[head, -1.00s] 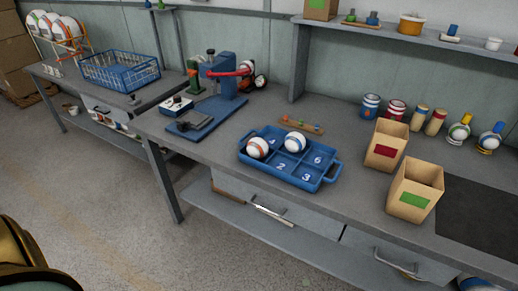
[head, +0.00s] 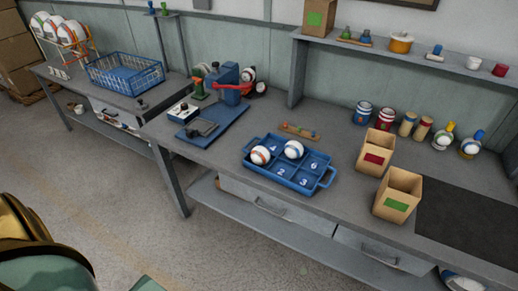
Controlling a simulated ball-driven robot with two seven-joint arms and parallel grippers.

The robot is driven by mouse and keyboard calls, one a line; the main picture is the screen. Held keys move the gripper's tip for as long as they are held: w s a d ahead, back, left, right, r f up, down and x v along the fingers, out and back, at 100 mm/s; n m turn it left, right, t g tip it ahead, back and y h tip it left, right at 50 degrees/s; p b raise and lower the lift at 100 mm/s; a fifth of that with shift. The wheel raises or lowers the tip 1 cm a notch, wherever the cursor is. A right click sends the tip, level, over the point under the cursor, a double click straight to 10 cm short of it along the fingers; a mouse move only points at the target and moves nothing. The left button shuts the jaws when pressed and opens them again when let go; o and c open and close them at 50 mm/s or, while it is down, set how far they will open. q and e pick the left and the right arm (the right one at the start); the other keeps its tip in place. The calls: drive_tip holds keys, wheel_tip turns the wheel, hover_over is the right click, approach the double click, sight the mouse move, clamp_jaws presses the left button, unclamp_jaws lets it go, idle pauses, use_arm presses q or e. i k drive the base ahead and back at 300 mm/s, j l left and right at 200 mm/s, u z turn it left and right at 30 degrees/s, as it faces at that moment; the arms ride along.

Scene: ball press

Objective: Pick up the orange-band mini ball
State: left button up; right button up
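The orange-band mini ball (head: 260,156) is white with an orange-red band. It sits in the back-left part of a blue compartment tray (head: 329,181) on the workbench. A second white ball with a blue band (head: 294,149) sits beside it to the right, in another compartment. The compartments in front show white numbers and hold no ball. Neither of my grippers is in view.
A blue press (head: 226,88) stands behind and left of the tray. Two cardboard boxes, one with a red label (head: 374,158) and one with a green label (head: 396,205), stand to its right. A wooden strip with coloured pegs (head: 299,131) lies behind it. Bench in front is narrow.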

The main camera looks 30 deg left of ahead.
sight(260, 155)
drive_tip(key=i+j, duration=0.3)
drive_tip(key=j, duration=0.2)
drive_tip(key=i+j+u, duration=0.1)
drive_tip(key=i+j, duration=0.25)
drive_tip(key=j, duration=0.15)
